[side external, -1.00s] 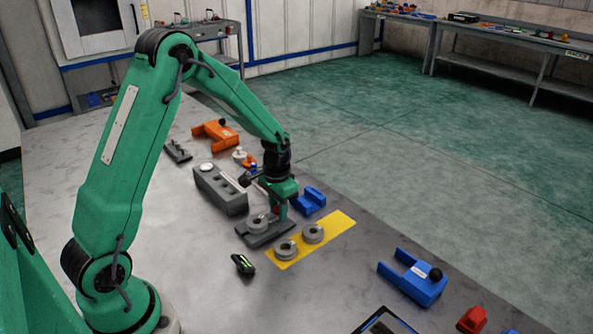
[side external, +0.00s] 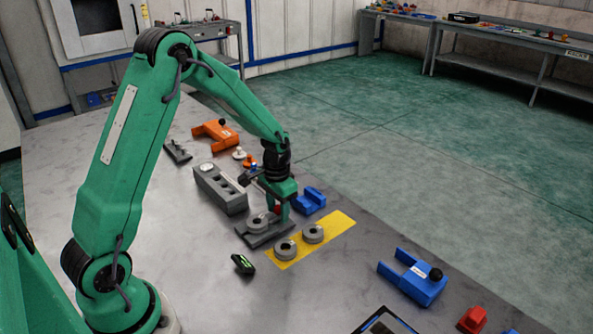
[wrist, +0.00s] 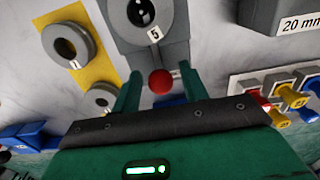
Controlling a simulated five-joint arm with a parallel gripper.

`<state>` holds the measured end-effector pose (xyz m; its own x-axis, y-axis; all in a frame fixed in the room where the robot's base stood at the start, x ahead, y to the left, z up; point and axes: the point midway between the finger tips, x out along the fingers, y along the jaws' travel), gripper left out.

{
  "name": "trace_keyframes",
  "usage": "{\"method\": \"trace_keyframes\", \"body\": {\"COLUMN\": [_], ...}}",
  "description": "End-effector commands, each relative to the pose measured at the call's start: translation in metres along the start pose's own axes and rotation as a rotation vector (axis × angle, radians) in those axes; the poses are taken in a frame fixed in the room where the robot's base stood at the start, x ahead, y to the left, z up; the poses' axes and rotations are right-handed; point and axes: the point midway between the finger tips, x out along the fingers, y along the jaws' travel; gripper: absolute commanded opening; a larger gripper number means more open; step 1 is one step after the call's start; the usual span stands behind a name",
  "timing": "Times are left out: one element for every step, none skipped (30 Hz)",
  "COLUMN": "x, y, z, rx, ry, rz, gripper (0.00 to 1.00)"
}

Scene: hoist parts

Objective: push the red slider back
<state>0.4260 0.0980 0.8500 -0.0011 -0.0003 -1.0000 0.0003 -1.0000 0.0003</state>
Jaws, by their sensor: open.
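A red ball-shaped knob (wrist: 160,81) shows in the wrist view at the near end of a grey plate (wrist: 172,52) marked 5. It is the red part at my gripper, and I take it for the slider's knob. My gripper (wrist: 158,71) is open, with one green finger on each side of the knob. I cannot tell whether either finger touches it. In the side view, my gripper (side external: 279,211) points down at the back edge of the grey plate (side external: 262,236), which carries a grey ring (side external: 257,223). The knob's underside and any track are hidden.
Two grey rings (side external: 313,233) sit on a yellow strip (side external: 338,227) beside the plate. A blue bracket (side external: 311,201) stands close to my gripper, and a long grey block (side external: 219,190) lies behind. Another blue bracket (side external: 415,279) and a red part (side external: 472,320) lie at front right.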

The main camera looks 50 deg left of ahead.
Motion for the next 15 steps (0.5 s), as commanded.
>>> {"method": "trace_keyframes", "body": {"x": [-0.002, -0.004, -0.005, -0.007, -0.009, -0.011, -0.012, -0.014, -0.015, -0.017, -0.018, -0.02, -0.022, -0.024, -0.025], "y": [0.0, 0.0, 0.0, 0.0, 0.0, 0.0, 0.0, 0.0, 0.0, 0.0, 0.0, 0.0, 0.0, 0.0, 0.0], "z": [0.0, 0.0, 0.0, 0.0, -0.001, -0.001, -0.001, -0.001, -0.001, -0.001, 0.0, 0.0, 0.0, -0.001, -0.001], "rx": [0.0, 0.0, 0.0, 0.0, 0.0, 0.0, 0.0, 0.0, 0.0, 0.0, 0.0, 0.0, 0.0, 0.0, 0.0], "ry": [0.001, 0.001, 0.001, 0.001, 0.002, 0.002, 0.003, 0.003, 0.002, 0.002, 0.002, 0.002, 0.002, 0.002, 0.003], "rz": [0.0, 0.0, 0.0, 0.0, 0.0, -0.001, -0.001, -0.001, -0.001, 0.0, 0.0, 0.0, 0.0, -0.001, -0.001], "gripper": [0.44, 0.44, 0.44, 0.44, 0.44, 0.44, 0.44, 0.44, 0.44, 0.44, 0.44, 0.44, 0.44, 0.44, 0.44]}}
